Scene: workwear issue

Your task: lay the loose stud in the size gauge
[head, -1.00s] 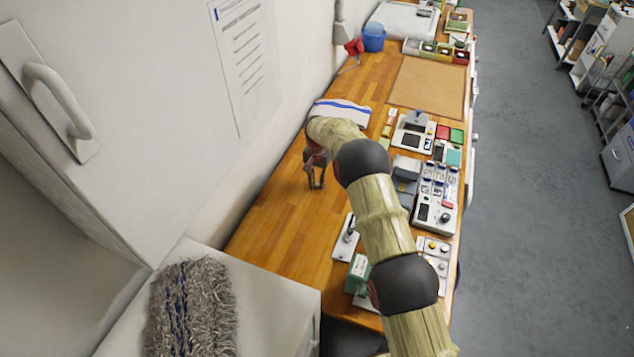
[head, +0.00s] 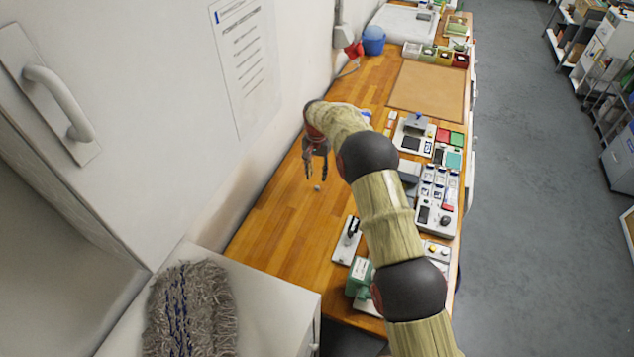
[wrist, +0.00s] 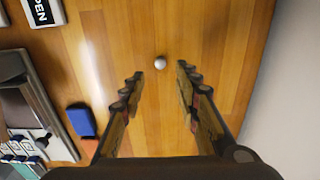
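The loose stud, a small silvery ball-like piece (head: 317,188), lies on the bare wooden bench top. In the wrist view the stud (wrist: 160,62) shows just beyond the fingertips, about midway between them and touching neither. My gripper (head: 317,168) is open and empty, its fingers pointing down above the bench near the stud. The wrist view shows the two fingers (wrist: 160,78) spread wide apart. I cannot tell for sure which of the devices on the bench is the size gauge.
A white plate with a black part (head: 347,240) and a green device (head: 359,276) stand nearer me. White-grey devices (head: 436,200) line the right side. A brown mat (head: 428,87) lies farther back. The wall is close on the left; the wood around the stud is clear.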

